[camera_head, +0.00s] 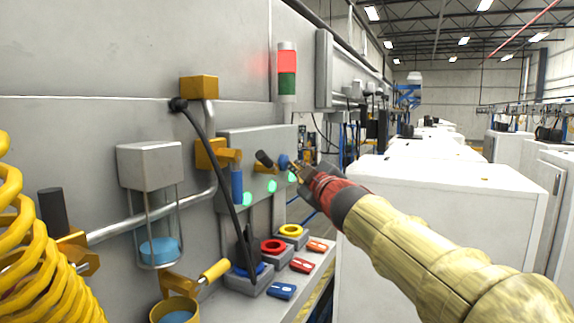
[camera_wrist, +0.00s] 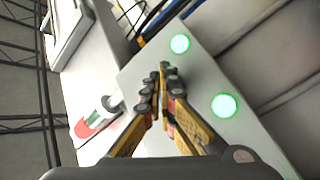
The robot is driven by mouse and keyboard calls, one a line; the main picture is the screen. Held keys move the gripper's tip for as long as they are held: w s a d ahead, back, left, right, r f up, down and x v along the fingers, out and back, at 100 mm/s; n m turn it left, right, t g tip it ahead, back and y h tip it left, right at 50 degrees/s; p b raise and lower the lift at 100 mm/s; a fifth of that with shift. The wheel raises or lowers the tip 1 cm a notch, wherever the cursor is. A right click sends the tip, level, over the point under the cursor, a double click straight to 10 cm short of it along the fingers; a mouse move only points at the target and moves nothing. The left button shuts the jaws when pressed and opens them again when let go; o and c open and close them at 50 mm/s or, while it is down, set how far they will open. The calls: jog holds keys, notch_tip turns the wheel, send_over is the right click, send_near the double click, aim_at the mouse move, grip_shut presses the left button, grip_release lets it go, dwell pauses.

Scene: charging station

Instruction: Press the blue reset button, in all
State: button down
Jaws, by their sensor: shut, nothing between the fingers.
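A small round blue button (camera_head: 284,161) sits on the grey control panel (camera_head: 232,143) on the wall, in the head view. My gripper (camera_head: 296,170) is at the end of my arm, with its fingertips right beside the button; I cannot tell whether they touch it. In the wrist view my gripper (camera_wrist: 164,80) is shut, its fingertips together and empty, pointing at the panel (camera_wrist: 211,78). The blue button cannot be made out in the wrist view; the fingers may hide it.
Green lights (camera_head: 271,186) glow on the panel. A blue cylinder (camera_head: 237,185) and a black cable (camera_head: 217,165) hang to the left. A red and green signal tower (camera_head: 287,62) stands above. Below, a shelf holds coloured rings (camera_head: 291,230) and tags. White cabinets (camera_head: 440,200) stand at right.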

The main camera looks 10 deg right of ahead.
jog(key=shift+w+a, duration=0.15)
jog(key=shift+a, duration=0.05)
jog(key=shift+d, duration=0.1)
dwell(0.5)
jog(key=shift+s+d+p, duration=0.4)
jog(key=shift+s+d, duration=0.1)
jog(key=shift+d, duration=0.05)
jog(key=s+d+p, duration=0.1)
jog(key=d, duration=0.1)
jog(key=s+d+p, duration=0.2)
dwell(0.5)
dwell(0.5)
